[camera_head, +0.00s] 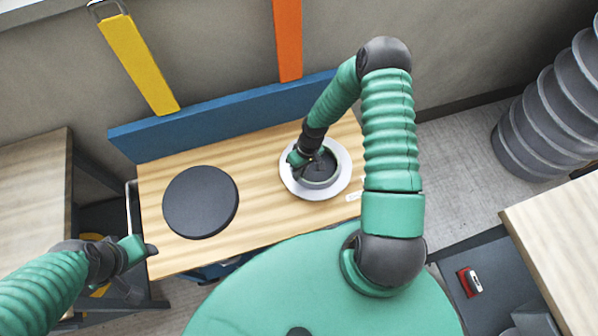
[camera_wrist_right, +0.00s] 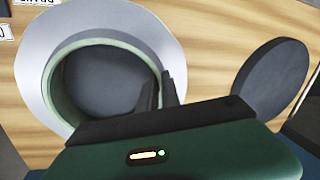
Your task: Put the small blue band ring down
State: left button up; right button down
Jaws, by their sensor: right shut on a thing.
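A round band ring (camera_wrist_right: 57,100) shows in the right wrist view with a pale grey-green wall, not clearly blue. It surrounds a dark round face and sits over a pale grey-white disc (camera_wrist_right: 30,75). In the head view the ring (camera_head: 320,186) is within the white disc (camera_head: 343,181) on the table's right half. My right gripper (camera_wrist_right: 160,92) is shut on the ring's wall, one dark finger inside and one outside. Whether the ring touches the disc is unclear. My left gripper (camera_head: 148,252) is near the table's front left corner, apart from everything; its jaw gap is unclear.
A dark round disc (camera_head: 200,202) lies on the left half of the wooden table (camera_head: 255,205). A blue board (camera_head: 220,115) runs along the back edge. Bare wood separates the discs.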

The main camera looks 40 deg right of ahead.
jog(key=shift+f, duration=0.3)
jog(key=shift+w+a, duration=0.1)
jog(key=shift+a, duration=0.1)
jog(key=c, duration=1.6)
grip_release()
pick_arm(q)
jog(key=shift+a, duration=0.25)
pick_arm(e)
jog(key=shift+o, duration=0.2)
jog(key=shift+d, duration=0.1)
